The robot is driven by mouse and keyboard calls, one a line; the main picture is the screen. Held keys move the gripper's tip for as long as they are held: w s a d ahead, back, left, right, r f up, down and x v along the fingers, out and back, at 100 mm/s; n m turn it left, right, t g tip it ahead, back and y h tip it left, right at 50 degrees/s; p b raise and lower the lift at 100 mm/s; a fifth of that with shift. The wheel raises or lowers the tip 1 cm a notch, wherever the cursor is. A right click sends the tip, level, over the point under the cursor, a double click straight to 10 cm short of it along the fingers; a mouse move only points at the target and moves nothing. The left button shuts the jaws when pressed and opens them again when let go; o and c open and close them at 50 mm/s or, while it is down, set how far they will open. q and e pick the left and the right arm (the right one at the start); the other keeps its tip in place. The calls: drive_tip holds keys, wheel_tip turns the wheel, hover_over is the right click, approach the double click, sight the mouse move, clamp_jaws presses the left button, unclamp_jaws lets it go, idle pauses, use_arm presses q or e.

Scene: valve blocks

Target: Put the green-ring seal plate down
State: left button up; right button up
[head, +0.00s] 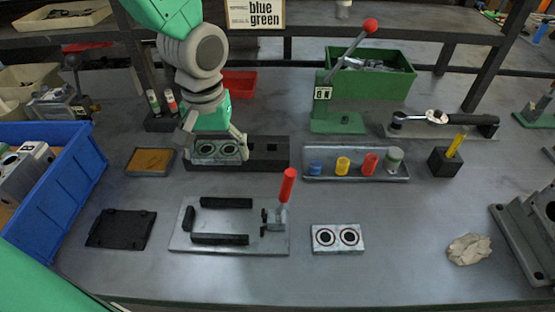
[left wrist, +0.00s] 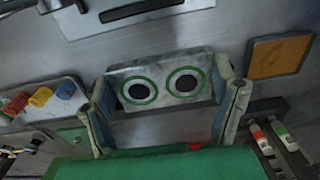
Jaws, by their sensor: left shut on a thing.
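The green-ring seal plate (head: 216,151) is a grey block with two green-ringed dark holes. My left gripper (head: 214,139) is shut on it, one finger at each end. The left wrist view also shows the plate (left wrist: 160,89) between the fingers, rings in full view. In the head view the plate is over or at the left part of a long black block (head: 265,154); I cannot tell whether they touch. My right gripper is not in view.
A similar plate with dark rings (head: 337,238) lies at front centre. A grey fixture plate (head: 180,241) with black bars and a red-handled clamp (head: 287,187) stands in front. A sign (head: 256,14) reads "blue green".

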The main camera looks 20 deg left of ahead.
use_arm(q)
drive_tip(key=b, duration=0.1)
hover_over(224, 189)
drive_tip(key=f, duration=0.5)
drive_tip(key=shift+a+f, duration=0.2)
drive_tip(key=shift+f, duration=0.15)
drive_tip(key=shift+w+d+f, duration=0.1)
drive_tip(key=shift+d+f, duration=0.05)
drive_tip(key=shift+f, duration=0.2)
drive_tip(key=shift+d+f+b, duration=0.35)
drive_tip(key=shift+f+b, duration=0.05)
drive_tip(key=shift+f, duration=0.1)
wheel_tip(224, 189, down, 2)
drive_tip(key=shift+d+f+b, duration=0.1)
drive_tip(key=shift+f+b, duration=0.05)
drive_tip(key=shift+b, duration=0.15)
drive_tip(key=shift+f, duration=0.2)
drive_tip(key=shift+a, duration=0.4)
drive_tip(key=o, duration=1.6)
drive_tip(key=shift+a, duration=0.1)
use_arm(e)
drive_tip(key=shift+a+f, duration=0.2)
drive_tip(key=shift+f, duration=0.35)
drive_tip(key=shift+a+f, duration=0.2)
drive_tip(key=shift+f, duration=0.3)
